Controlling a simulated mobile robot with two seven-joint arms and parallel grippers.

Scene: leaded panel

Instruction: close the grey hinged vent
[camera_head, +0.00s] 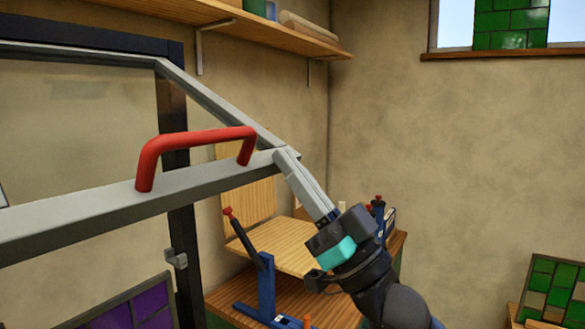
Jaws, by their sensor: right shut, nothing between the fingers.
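The grey hinged vent (95,206) is a grey-framed glazed panel tilted out from a dark frame (178,150) at the left. It stands open. A red handle (198,141) is fixed on its near rail. My right gripper (284,156) is shut and empty, with its fingertips at the right end of that rail, by the frame's corner. I cannot tell whether the tips touch the rail. My left gripper is not in view.
A wooden workbench (228,290) with a blue clamp stand (266,290) is below my right gripper. A wall shelf (265,27) is above. A grey catch (176,258) is on the dark frame. Leaded panels stand at lower left (140,308) and lower right (555,288).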

